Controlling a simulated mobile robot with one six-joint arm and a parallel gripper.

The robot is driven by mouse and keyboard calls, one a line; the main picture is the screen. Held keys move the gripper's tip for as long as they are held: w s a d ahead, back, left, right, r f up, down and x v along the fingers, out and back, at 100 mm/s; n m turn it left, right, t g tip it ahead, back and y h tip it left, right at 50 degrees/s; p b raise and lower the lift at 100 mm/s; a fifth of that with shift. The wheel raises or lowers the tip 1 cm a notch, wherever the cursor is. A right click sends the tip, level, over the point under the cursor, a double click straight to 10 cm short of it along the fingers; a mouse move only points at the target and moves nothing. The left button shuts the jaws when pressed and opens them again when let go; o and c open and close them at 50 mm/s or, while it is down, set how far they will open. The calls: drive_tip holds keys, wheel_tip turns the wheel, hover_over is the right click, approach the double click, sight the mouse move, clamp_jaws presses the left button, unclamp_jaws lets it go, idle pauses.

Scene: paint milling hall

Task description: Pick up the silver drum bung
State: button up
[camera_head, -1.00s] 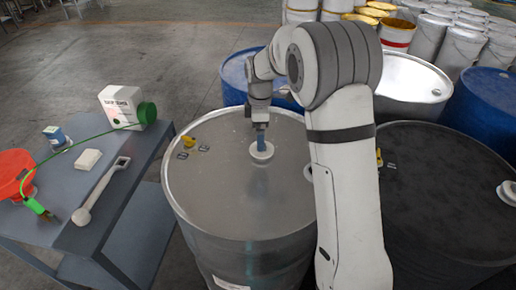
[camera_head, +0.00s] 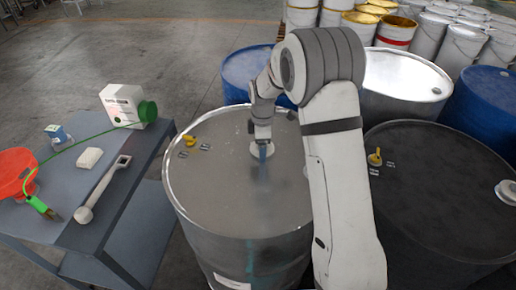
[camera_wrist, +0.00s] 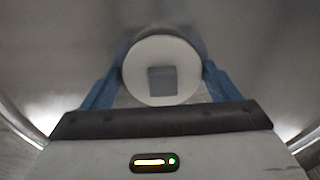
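The silver drum bung (camera_wrist: 160,52) shows in the wrist view as a pale round disc with a square recess in its middle. In the head view, the bung (camera_head: 254,148) is on the top of the steel drum (camera_head: 225,205), partly hidden by a blue finger. My gripper (camera_wrist: 163,70) points down, with one blue finger on each side of the bung, close to its rim. In the head view, my gripper (camera_head: 263,150) is low over the drum top. The fingers are spread about the bung's width; I see no clear grip.
A yellow fitting (camera_head: 189,141) lies on the drum top left of the bung. A dark drum (camera_head: 430,205) stands to the right and blue drums behind. A grey table (camera_head: 130,190) at left holds a white wrench (camera_head: 103,190), a white container (camera_head: 122,103) and a red funnel (camera_head: 15,170).

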drive_tip(key=c, duration=0.6)
drive_tip(key=shift+c, duration=0.2)
wheel_tip(320, 180, up, 8)
drive_tip(key=shift+r+b, duration=0.1)
drive_tip(key=shift+b, duration=0.3)
drive_tip(key=s+d+r+m+p, duration=0.1)
drive_tip(key=s+d+m+p, duration=0.2)
drive_tip(key=s+d+m, duration=0.35)
drive_tip(key=s+d+m+p, duration=0.3)
drive_tip(key=d+p, duration=0.1)
drive_tip(key=d, duration=0.6)
drive_tip(key=shift+n, duration=0.25)
drive_tip(key=shift+w+d+f+b, duration=0.1)
drive_tip(key=shift+d+f+b, duration=0.05)
drive_tip(key=shift+f+b, duration=2)
